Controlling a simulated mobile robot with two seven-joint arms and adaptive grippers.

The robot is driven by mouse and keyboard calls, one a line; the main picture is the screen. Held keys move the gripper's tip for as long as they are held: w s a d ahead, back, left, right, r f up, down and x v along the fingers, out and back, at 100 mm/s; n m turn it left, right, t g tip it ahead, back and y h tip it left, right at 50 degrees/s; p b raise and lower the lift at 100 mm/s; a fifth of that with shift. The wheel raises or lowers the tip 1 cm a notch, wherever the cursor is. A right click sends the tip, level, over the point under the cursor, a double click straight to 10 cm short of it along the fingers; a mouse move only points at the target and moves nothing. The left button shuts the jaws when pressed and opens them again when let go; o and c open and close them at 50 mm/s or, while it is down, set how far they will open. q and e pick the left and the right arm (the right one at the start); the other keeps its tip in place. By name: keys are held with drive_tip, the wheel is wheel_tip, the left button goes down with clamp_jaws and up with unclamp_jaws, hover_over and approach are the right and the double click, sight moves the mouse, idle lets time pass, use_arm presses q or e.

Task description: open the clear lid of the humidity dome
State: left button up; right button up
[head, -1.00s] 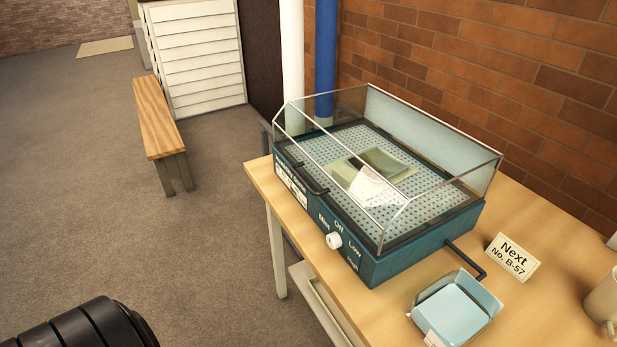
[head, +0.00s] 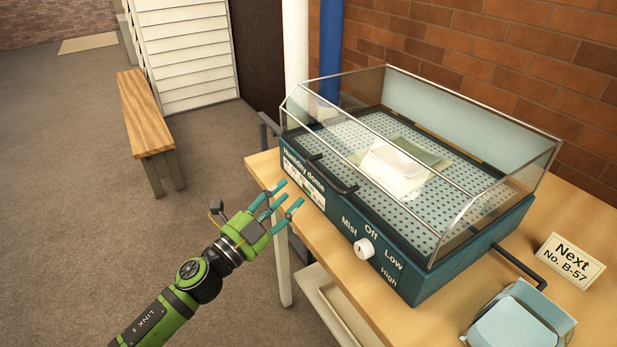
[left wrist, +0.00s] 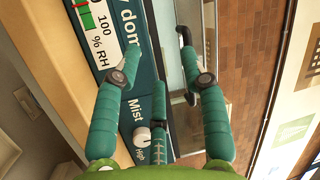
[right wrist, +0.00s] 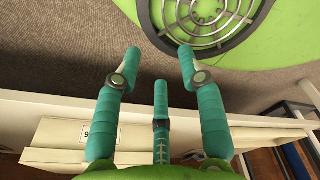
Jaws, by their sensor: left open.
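The humidity dome (head: 400,270) is a dark teal box on the wooden table, with a perforated tray inside. Its clear lid (head: 420,168) is down over the box. A black bar handle (head: 333,178) sits at the lid's front edge; it also shows in the left wrist view (left wrist: 186,38). My left gripper (head: 286,194) is open and empty, in front of the dome's label panel, left of and slightly below the handle, apart from it. In the left wrist view its spread fingers (left wrist: 158,58) point toward the dome's front. My right gripper (right wrist: 159,52) is open and empty, outside the head view.
A white knob (head: 364,249) is on the dome's front. A light blue tray (head: 520,325) and a "Next No. B-57" card (head: 570,262) stand to the right. A brick wall (head: 480,50) rises behind. A wooden bench (head: 146,110) stands on open floor at left.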

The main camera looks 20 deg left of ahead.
sight(323, 176)
use_arm(q)
drive_tip(key=w+d+r+m+g+h, duration=0.1)
drive_tip(key=d+m+h, duration=0.1)
drive_tip(key=w+d+r+m+g+h+p, duration=0.1)
drive_tip(key=d+r+m, duration=0.1)
drive_tip(key=m, duration=0.1)
drive_tip(key=w+d+r+m+h, duration=0.1)
drive_tip(key=d+m+h, duration=0.1)
drive_tip(key=shift+w+d+r+m+g+h+p, duration=0.25)
drive_tip(key=shift+r+m+g+h+p, duration=0.05)
drive_tip(key=shift+r+g+p, duration=0.1)
drive_tip(key=shift+w+d, duration=0.25)
drive_tip(key=shift+w, duration=0.1)
use_arm(e)
drive_tip(key=shift+s+a+r+g, duration=0.2)
drive_tip(key=shift+s+r, duration=0.1)
drive_tip(key=shift+s, duration=0.2)
drive_tip(key=shift+s+a+r+g, duration=0.1)
drive_tip(key=shift+s+a+r, duration=0.15)
drive_tip(key=shift+s, duration=0.2)
use_arm(q)
drive_tip(key=shift+c, duration=0.4)
use_arm(e)
drive_tip(key=shift+r, duration=0.1)
use_arm(q)
drive_tip(key=c, duration=0.7)
clamp_jaws()
use_arm(e)
drive_tip(key=shift+d, duration=0.25)
drive_tip(key=shift+d, duration=0.1)
